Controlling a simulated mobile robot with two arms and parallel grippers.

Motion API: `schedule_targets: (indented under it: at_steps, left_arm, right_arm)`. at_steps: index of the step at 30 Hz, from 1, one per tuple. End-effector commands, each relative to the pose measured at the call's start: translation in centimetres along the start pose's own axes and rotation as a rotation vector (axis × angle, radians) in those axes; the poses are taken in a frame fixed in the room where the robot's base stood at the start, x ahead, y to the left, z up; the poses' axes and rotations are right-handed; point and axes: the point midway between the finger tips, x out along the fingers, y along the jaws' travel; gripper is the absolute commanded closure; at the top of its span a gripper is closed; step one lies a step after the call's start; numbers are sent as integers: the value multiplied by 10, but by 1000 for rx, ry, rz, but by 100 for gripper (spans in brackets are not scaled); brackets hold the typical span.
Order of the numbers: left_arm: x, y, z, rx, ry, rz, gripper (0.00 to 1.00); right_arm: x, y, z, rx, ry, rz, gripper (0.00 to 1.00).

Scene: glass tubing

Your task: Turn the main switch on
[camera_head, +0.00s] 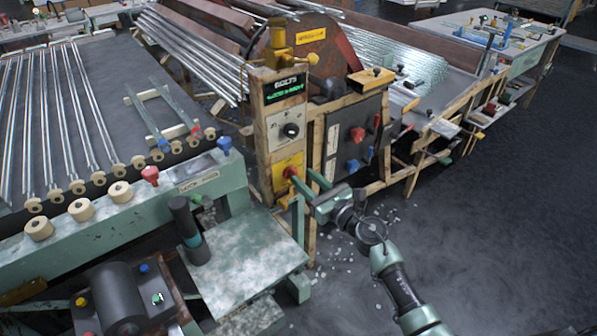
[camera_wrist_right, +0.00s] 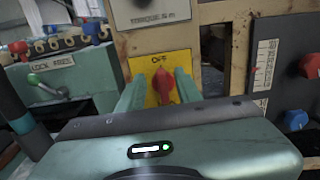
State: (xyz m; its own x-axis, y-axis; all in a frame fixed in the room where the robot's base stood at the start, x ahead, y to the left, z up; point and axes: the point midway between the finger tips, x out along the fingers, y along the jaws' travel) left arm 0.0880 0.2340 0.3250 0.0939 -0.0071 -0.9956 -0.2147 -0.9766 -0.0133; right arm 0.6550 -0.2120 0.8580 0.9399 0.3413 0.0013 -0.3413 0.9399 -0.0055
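The main switch is a red knob (camera_head: 290,172) on a yellow plate (camera_head: 281,182) low on the upright wooden control panel in the head view. In the right wrist view the red knob (camera_wrist_right: 163,86) points up at the word OFF on the yellow plate (camera_wrist_right: 149,67). My right gripper (camera_head: 299,178) reaches the panel from the lower right. Its two green fingers (camera_wrist_right: 160,92) stand open, one on each side of the knob. The right finger looks very close to the knob; I cannot tell whether it touches. My left gripper is not in view.
Above the switch are a black dial (camera_head: 291,130) and a green-lettered display (camera_head: 285,88). A dark box with red and blue knobs (camera_head: 354,164) stands right of the panel. The green bench (camera_head: 235,262) is to the left. Open floor (camera_head: 480,210) lies to the right.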

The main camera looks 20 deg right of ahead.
Motion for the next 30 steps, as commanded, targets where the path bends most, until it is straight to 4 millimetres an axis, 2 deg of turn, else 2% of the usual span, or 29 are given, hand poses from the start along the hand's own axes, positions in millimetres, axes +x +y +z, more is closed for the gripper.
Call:
schedule_targets:
  at_steps: [3,7,17,18,21,22,30]
  left_arm:
    - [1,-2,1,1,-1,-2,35]
    - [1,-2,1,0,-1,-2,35]
    - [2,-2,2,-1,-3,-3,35]
    - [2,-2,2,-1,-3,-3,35]
    - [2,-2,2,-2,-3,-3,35]
    - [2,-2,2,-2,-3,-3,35]
    - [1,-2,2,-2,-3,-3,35]
  right_arm:
    - [20,0,0,3,-1,-1,65]
    - [33,0,0,4,0,-1,65]
    - [38,0,-1,3,1,0,65]
    - [38,0,-1,3,1,0,68]
    - [38,0,-1,4,1,0,96]
    - [38,0,-1,4,1,0,100]
    - [38,0,-1,13,1,0,100]
